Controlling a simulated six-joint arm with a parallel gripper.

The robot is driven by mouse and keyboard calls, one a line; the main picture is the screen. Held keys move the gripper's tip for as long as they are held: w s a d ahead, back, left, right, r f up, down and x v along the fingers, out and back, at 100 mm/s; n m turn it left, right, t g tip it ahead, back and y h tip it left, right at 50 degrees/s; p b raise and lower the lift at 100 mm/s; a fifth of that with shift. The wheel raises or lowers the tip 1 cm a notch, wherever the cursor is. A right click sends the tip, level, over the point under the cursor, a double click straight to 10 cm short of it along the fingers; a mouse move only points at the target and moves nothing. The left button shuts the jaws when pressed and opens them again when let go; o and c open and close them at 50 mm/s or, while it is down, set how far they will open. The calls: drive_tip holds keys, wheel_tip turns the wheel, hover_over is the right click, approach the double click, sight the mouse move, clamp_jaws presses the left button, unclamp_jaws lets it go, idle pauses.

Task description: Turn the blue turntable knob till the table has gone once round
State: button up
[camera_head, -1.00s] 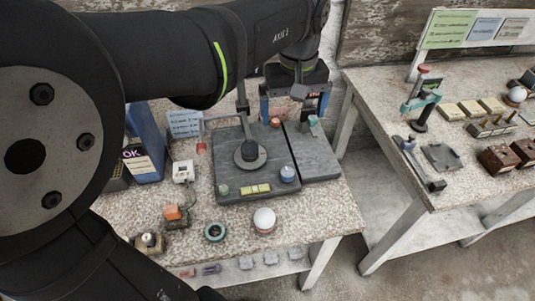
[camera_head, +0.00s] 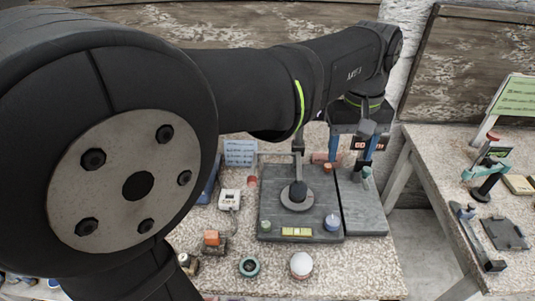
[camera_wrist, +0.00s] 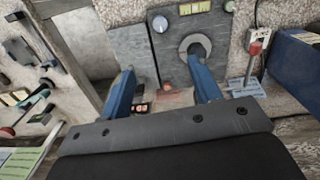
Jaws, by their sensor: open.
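The blue knob (camera_head: 332,221) with a pale top sits at the front right of a dark slate board (camera_head: 270,222). It also shows near the top of the wrist view (camera_wrist: 160,24). A grey round disc with a dark post (camera_head: 297,198) stands mid-board; I cannot tell for sure that it is the turntable. My gripper (camera_head: 355,150) is over the back right of the board, apart from the knob. In the wrist view my gripper (camera_wrist: 161,66) has its blue fingers wide apart with nothing between them.
A white sphere (camera_head: 301,264) stands at the bench front, beside a teal ring (camera_head: 249,266). A yellow level vial (camera_head: 296,232) lies at the board's front edge. An orange-topped block (camera_head: 212,238) is at left. A second bench stands right, across a gap.

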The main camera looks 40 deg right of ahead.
sight(333, 220)
drive_tip(key=w+f+n+g, duration=0.4)
drive_tip(key=w+f+n, duration=0.3)
drive_tip(key=f+n, duration=0.1)
drive_tip(key=x, duration=1.7)
drive_tip(key=shift+s+d+f, duration=0.15)
drive_tip(key=shift+s+d, duration=0.05)
drive_tip(key=shift+s, duration=0.05)
drive_tip(key=c, duration=1)
